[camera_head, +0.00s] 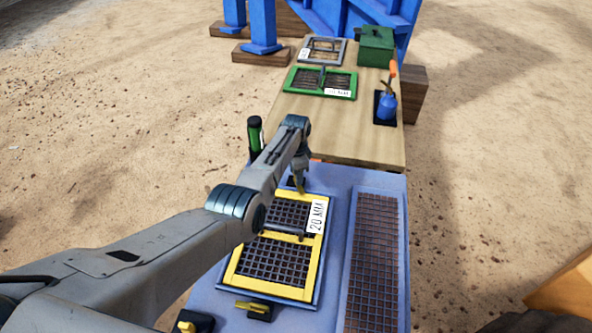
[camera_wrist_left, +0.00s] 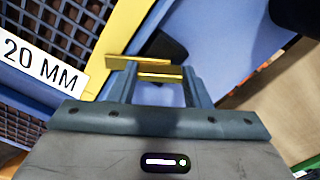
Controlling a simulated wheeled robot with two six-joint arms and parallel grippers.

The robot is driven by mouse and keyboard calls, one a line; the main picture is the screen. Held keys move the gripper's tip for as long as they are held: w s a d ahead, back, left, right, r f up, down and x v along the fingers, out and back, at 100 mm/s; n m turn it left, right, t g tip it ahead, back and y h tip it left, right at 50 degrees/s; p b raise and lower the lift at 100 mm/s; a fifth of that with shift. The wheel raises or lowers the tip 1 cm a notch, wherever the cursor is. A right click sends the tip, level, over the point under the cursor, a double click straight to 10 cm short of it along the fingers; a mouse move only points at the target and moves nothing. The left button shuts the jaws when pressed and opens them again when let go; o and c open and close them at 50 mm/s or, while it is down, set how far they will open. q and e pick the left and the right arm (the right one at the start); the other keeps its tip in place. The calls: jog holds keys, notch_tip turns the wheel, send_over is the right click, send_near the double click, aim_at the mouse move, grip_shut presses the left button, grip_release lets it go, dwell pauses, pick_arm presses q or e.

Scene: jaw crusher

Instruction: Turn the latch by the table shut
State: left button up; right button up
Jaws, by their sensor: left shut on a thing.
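The latch by the table (camera_head: 300,184) has a yellow handle on a black base, at the far edge of the yellow-framed screen (camera_head: 236,268) marked 20 MM. My left gripper (camera_head: 300,170) reaches down over this latch and partly hides it. In the left wrist view the yellow handle (camera_wrist_left: 155,73) lies between the two fingers of my left gripper (camera_wrist_left: 158,88), which are shut on it. The handle's far end is near the corner of the yellow frame (camera_wrist_left: 124,35). My right gripper is not in view.
A second yellow latch (camera_head: 254,306) sits at the screen's near edge. The wooden table (camera_head: 350,140) holds a green-framed screen (camera_head: 320,82), a grey-framed screen (camera_head: 322,51), a green box (camera_head: 376,46) and a blue torch (camera_head: 386,104). A green-and-black cylinder (camera_head: 255,135) stands left of my gripper.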

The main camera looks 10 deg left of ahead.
pick_arm(q)
jog(key=m, duration=0.3)
jog(key=shift+r+m+p, duration=0.1)
jog(key=shift+m+p, duration=0.2)
jog(key=shift+p, duration=0.05)
jog(key=shift+m, duration=1.3)
jog(key=o, duration=1)
jog(key=shift+d, duration=0.1)
jog(key=shift+r+p, duration=0.35)
notch_tip(320, 180, up, 10)
jog(key=shift+b, duration=0.3)
